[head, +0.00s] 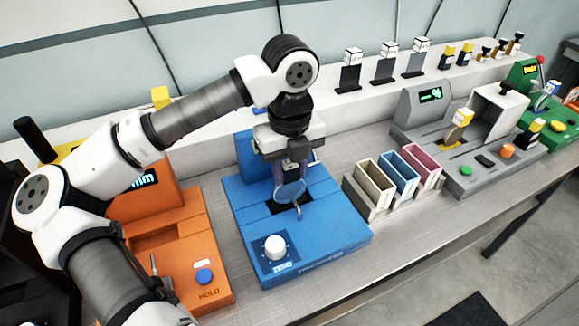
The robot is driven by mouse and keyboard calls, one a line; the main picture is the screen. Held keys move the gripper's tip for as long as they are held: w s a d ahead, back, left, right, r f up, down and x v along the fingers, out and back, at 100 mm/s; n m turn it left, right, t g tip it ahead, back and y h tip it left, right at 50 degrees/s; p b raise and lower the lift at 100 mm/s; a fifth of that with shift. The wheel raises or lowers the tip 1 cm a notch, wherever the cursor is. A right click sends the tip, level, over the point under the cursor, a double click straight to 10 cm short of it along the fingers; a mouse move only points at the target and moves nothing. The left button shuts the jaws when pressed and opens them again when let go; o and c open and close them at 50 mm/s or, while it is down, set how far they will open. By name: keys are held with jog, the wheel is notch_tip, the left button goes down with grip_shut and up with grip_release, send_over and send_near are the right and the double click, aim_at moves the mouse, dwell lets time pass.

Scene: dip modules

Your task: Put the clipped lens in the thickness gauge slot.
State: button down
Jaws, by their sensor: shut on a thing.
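My gripper (292,172) points down over the blue device and is shut on the clipped lens (291,191), a small bluish round disc. A thin dark piece hangs below the disc. The lens is at the dark opening in the top of the blue device (325,222); I cannot tell whether it is above the opening or partly in it. The blue device has a white knob and the label ZERO. An orange device (205,262) at the left has a lit display that seems to read mm and a HOLD button. I cannot read which device is named thickness gauge.
Cream, blue and pink bins (398,172) stand right of the blue device. A green device (560,125) is at far right. Several tagged pieces stand on the back shelf (335,117).

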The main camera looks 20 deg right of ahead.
jog(key=shift+f, duration=0.25)
jog(key=shift+f, duration=0.1)
jog(key=shift+f+b, duration=0.15)
jog(key=shift+b, duration=0.15)
jog(key=c, duration=1)
grip_release()
jog(key=shift+r+p, duration=0.4)
jog(key=shift+p, duration=0.05)
notch_tip(320, 180, up, 12)
jog(key=shift+f+b, duration=0.15)
jog(key=shift+b, duration=0.85)
